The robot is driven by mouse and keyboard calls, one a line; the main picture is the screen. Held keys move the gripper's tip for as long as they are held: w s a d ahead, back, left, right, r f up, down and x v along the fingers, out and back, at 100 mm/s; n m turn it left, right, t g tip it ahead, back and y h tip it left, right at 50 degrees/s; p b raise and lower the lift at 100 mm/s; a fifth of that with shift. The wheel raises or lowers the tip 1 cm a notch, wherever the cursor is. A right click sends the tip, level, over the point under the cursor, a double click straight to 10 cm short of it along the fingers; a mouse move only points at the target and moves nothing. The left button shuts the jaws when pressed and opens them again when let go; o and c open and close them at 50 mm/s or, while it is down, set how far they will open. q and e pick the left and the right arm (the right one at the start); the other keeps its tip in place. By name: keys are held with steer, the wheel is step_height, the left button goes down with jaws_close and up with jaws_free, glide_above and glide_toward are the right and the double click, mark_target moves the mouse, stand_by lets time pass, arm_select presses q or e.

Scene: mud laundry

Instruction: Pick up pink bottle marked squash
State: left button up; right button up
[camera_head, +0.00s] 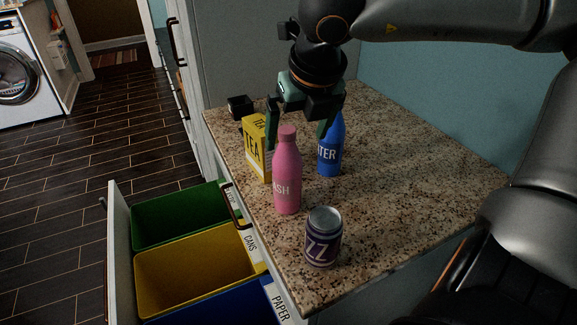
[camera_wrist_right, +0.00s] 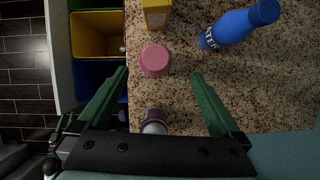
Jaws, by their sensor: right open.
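The pink bottle (camera_head: 287,178) stands upright on the speckled counter, with "SH" readable on its side. In the right wrist view its round top (camera_wrist_right: 155,60) shows just beyond and between the fingertips. My right gripper (camera_head: 299,140) is open and empty, pointing down above and behind the bottle in the head view. Its two green fingers (camera_wrist_right: 160,75) are spread wide in the right wrist view. The fingers do not visibly touch the bottle. My left gripper is not in view.
A yellow tea box (camera_head: 257,150) and a blue bottle (camera_head: 331,150) stand close by. A purple can (camera_head: 323,240) stands in front. An open drawer with green, yellow (camera_head: 190,280) and blue bins lies left of the counter (camera_head: 420,170). The counter's right side is clear.

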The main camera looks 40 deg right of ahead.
mark_target(294, 144)
steer(key=x, duration=0.3)
steer(key=shift+f, duration=0.35)
steer(key=shift+a+x, duration=0.2)
steer(key=shift+x, duration=1.2)
steer(key=shift+a+x, duration=0.2)
steer(key=shift+x, duration=1.15)
steer(key=shift+f, duration=0.1)
steer(key=c, duration=1.4)
